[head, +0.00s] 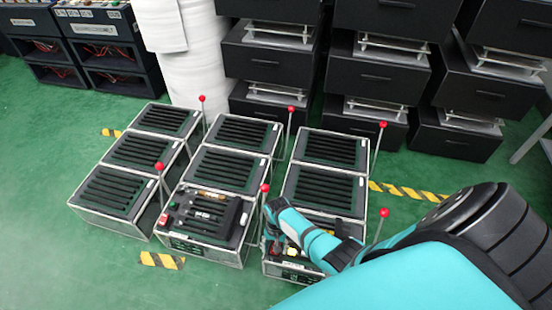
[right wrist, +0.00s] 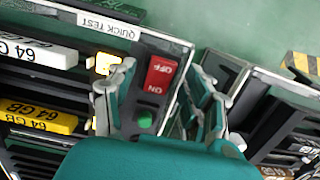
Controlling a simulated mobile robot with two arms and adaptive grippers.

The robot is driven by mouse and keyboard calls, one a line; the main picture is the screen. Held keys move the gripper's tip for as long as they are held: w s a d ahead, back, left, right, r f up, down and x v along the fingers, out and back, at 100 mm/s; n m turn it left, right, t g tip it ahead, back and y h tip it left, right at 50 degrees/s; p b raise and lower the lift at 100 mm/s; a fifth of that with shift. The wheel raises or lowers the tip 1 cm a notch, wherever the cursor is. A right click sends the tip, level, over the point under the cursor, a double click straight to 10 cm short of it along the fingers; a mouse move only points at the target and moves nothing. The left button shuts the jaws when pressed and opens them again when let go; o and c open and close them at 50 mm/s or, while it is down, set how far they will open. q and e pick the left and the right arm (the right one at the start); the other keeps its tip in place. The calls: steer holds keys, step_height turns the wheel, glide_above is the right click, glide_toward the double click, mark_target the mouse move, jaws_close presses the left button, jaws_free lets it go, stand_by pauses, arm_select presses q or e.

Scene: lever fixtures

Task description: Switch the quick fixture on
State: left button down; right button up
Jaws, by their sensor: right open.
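The quick fixture (head: 293,272) is the black case at the front right of the group, partly hidden by my right arm. In the right wrist view its "QUICK TEST" label (right wrist: 105,25) is readable. Its red ON/OFF rocker switch (right wrist: 159,73) lies between the fingers of my right gripper (right wrist: 162,90), which is open around it with a gap on both sides. A green button (right wrist: 145,119) sits below the switch. In the head view my right gripper (head: 270,226) is over the case's left edge. My left gripper is not in view.
Several similar cases (head: 145,150) stand in rows on the green floor, with red-knobbed levers (head: 290,109) rising beside them. Black drawer boxes (head: 270,65) are stacked behind. White and yellow 64 GB sticks (right wrist: 38,52) lie left of the switch. Floor is free at left.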

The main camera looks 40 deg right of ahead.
step_height(320, 180, up, 12)
steer(key=d, duration=0.1)
steer(key=shift+w+f, duration=0.15)
steer(key=shift+w, duration=0.25)
stand_by(0.4)
